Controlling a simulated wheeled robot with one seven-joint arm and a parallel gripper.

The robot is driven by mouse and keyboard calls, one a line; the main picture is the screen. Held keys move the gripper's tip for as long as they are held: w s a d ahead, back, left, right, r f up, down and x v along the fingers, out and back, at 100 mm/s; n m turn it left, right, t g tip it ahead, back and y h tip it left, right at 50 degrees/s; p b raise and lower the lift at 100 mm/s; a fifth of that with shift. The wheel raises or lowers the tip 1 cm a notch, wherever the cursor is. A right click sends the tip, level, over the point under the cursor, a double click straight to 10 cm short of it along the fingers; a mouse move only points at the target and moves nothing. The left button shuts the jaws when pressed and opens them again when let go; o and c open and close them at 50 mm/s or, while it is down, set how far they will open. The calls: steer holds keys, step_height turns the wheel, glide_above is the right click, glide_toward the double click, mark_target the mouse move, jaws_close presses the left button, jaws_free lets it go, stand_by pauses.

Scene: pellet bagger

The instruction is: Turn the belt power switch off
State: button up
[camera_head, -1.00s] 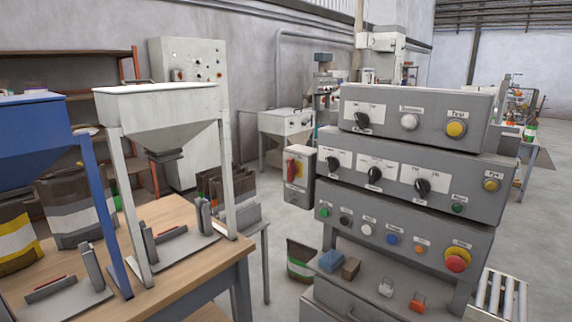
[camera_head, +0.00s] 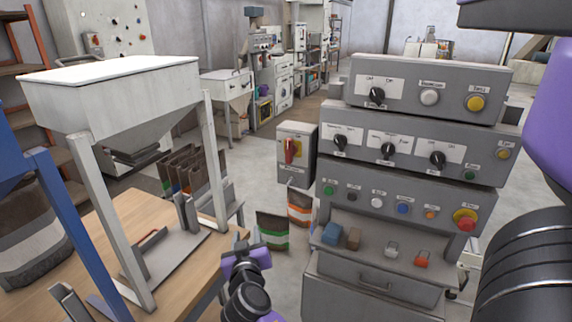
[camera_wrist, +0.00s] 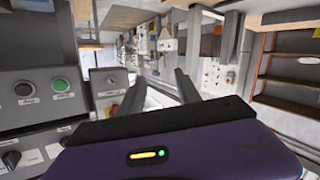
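A grey stacked control console (camera_head: 420,130) stands right of centre in the head view. Its top panel has a black rotary knob (camera_head: 376,96), and its second panel has a left knob (camera_head: 340,143), a middle knob (camera_head: 388,150) and a right knob (camera_head: 438,158). A red rotary handle (camera_head: 290,150) is on a box at the console's left side. The labels are too small to tell which is the belt power switch. My gripper (camera_head: 241,246) is low, left of the console and apart from it. In the wrist view its two fingers (camera_wrist: 160,92) are spread, with nothing seen between them.
The lower panel has several push buttons and a red emergency stop (camera_head: 466,219). Small blocks lie on the shelf below. A wooden table (camera_head: 170,250) with a white hopper (camera_head: 120,95) stands at left. Bags (camera_head: 272,230) stand on the floor between table and console.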

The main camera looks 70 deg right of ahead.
steer(key=d+r+m+g+h, duration=0.3)
steer(key=d+r+m+g, duration=0.1)
steer(key=d+r, duration=0.45)
steer(key=m+g+p, duration=0.2)
steer(key=m+g, duration=0.3)
glide_toward(288, 146)
steer(key=d, duration=0.2)
steer(key=shift+h, duration=0.4)
steer(key=d, duration=0.2)
steer(key=d+p, duration=0.1)
steer(key=d, duration=0.1)
steer(key=s+d, duration=0.1)
steer(key=d, duration=0.1)
steer(key=shift+f, duration=0.25)
steer(key=shift+d+f+p, duration=0.1)
steer(key=shift+d+p, duration=0.2)
steer(key=shift+d, duration=0.35)
jaws_close()
